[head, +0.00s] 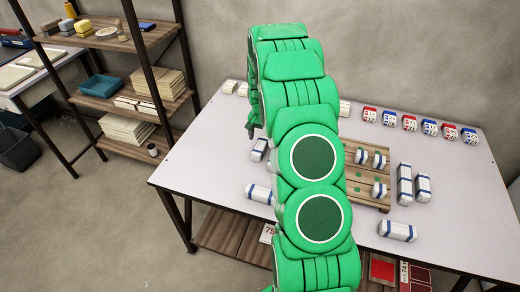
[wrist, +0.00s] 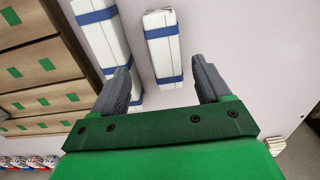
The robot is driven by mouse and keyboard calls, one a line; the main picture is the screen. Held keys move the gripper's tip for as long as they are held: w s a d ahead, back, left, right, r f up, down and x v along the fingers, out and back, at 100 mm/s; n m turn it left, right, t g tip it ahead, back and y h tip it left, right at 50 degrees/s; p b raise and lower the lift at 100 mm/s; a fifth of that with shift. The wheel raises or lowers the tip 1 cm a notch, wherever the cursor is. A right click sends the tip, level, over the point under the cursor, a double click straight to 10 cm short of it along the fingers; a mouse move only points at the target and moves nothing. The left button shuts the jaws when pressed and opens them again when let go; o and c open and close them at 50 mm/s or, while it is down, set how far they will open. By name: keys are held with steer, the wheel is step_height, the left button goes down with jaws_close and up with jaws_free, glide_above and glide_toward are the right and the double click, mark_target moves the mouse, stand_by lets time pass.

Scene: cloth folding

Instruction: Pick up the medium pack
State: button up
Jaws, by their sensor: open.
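Several white packs with blue bands lie on the table, in different lengths; I cannot tell for certain which is the medium one. In the wrist view one pack (wrist: 163,50) lies ahead of and between the fingers of my gripper (wrist: 160,66). My gripper is open and empty. In the head view my gripper (head: 250,126) is above the table's left part, near a banded pack (head: 259,149); another (head: 258,193) lies nearer the front, partly behind my arm.
A slatted wooden board (head: 369,190) with green squares carries small packs (head: 379,160). Long packs (head: 404,185) and another pack (head: 397,231) lie to its right. Red and blue packs (head: 409,122) line the table's (head: 205,150) back edge. A shelf (head: 120,85) stands left.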

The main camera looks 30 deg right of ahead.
mark_target(260, 145)
steer(key=shift+w+a+f, duration=0.1)
steer(key=shift+w+f, duration=0.15)
steer(key=shift+f, duration=1.4)
steer(key=shift+w+f, duration=0.2)
steer(key=shift+f, duration=1.4)
steer(key=c, duration=1.1)
steer(key=shift+r, duration=0.1)
steer(key=shift+r, duration=0.65)
steer(key=s+a+r, duration=0.1)
steer(key=s+r, duration=0.3)
steer(key=s+a+r, duration=0.1)
steer(key=s+r, duration=0.2)
steer(key=s, duration=0.2)
steer(key=s+a+r, duration=0.2)
steer(key=s+r, duration=0.2)
steer(key=shift+s+r, duration=0.2)
steer(key=shift+r, duration=0.1)
